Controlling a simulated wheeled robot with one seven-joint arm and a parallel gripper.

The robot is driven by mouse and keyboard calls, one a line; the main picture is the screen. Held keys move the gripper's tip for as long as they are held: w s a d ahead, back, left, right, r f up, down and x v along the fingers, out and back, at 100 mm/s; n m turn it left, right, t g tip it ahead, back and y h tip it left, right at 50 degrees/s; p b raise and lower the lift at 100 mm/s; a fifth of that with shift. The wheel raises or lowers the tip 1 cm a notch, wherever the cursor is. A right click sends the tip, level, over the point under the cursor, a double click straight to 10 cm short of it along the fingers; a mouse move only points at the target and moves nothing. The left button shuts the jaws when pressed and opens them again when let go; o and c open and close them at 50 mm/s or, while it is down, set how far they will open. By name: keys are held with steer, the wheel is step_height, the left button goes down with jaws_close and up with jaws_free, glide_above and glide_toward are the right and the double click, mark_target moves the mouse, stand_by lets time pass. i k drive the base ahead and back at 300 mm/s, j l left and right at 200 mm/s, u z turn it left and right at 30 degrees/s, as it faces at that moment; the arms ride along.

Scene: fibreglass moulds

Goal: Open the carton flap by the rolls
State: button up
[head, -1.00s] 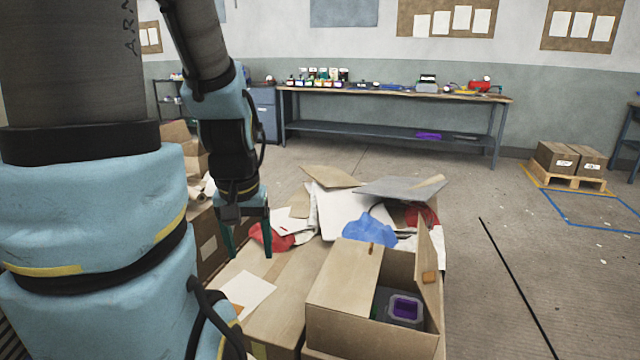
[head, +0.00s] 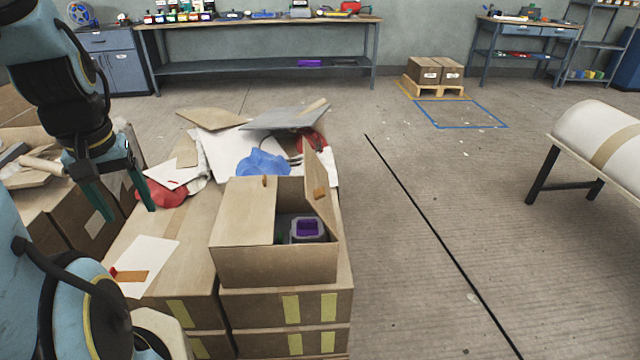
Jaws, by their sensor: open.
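An open-topped cardboard carton (head: 275,266) stands on stacked boxes in the middle of the head view. Its left flap (head: 243,212) lies flat over the left part of the opening, with a small brown tab (head: 265,181) at its far edge. Its right flap (head: 320,188) stands up, leaning slightly, with an orange tab on it. A grey and purple item (head: 307,229) shows inside through the uncovered part. My gripper (head: 128,212) is open and empty, pointing down, to the left of the carton and apart from it. A large white roll (head: 603,140) lies on a stand at the far right.
Behind the carton lie blue cloth (head: 263,162), red cloth, a grey sheet (head: 285,117) and loose cardboard. A white paper (head: 143,263) lies on the box top at left. The floor to the right is clear.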

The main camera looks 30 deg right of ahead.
mark_target(246, 217)
steer(key=l+u, duration=0.5)
steer(key=u, duration=0.2)
steer(key=l+u, duration=0.25)
steer(key=u, duration=0.15)
steer(key=k+j, duration=0.05)
